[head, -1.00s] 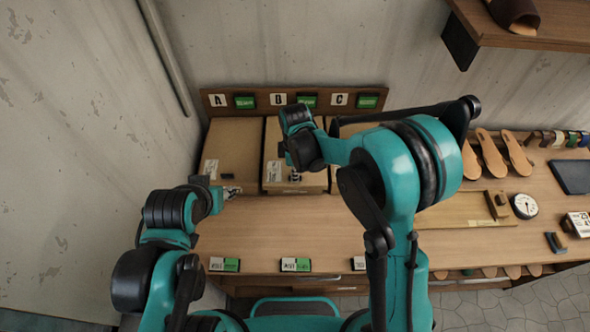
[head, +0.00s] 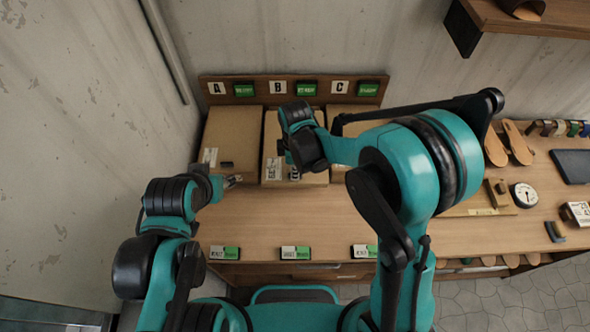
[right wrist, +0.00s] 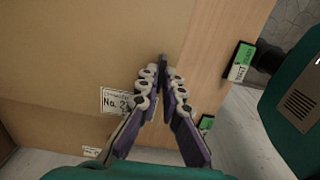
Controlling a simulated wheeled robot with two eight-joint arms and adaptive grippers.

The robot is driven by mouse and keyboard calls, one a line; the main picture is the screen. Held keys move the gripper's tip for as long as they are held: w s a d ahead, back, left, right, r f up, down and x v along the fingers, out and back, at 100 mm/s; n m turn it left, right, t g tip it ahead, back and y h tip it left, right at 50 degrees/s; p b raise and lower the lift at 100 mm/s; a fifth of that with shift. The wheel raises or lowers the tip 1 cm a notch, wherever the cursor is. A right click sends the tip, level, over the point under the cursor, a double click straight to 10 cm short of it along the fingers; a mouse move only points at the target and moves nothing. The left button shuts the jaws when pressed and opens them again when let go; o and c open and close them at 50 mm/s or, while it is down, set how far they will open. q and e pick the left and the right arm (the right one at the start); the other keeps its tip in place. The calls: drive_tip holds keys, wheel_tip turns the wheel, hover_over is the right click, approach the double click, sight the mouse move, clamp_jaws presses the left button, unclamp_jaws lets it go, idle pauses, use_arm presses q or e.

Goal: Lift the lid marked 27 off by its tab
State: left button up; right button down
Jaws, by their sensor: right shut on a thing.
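Three cardboard boxes stand in a row under the letters A, B and C: the left box (head: 235,135), the middle box (head: 308,178), and the right box (head: 340,172), mostly behind my right arm. In the right wrist view, my right gripper (right wrist: 165,74) is shut on a small dark tab (right wrist: 164,59) at the cardboard lid (right wrist: 80,45). A white label (right wrist: 115,101) there reads "No. 2"; a finger hides the rest, so I cannot confirm 27. In the head view my right wrist is over the middle box. My left gripper (head: 232,181) is by the left box's front; its jaws are too small to read.
A backboard (head: 262,87) with letters and green plates stands behind the boxes. Small white-and-green tags (head: 295,253) line the bench's front edge. Sandal soles (head: 516,143), a round gauge (head: 524,195) and a dark pad (head: 573,166) lie right. The bench (head: 270,220) before the boxes is clear.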

drive_tip(key=shift+s, duration=0.1)
drive_tip(key=s+r, duration=0.2)
drive_tip(key=s, duration=0.7)
drive_tip(key=shift+p, duration=0.3)
idle(0.7)
drive_tip(key=s+r+p, duration=0.2)
drive_tip(key=s+r, duration=0.1)
drive_tip(key=s, duration=0.5)
drive_tip(key=shift+p, duration=0.4)
idle(0.8)
idle(0.3)
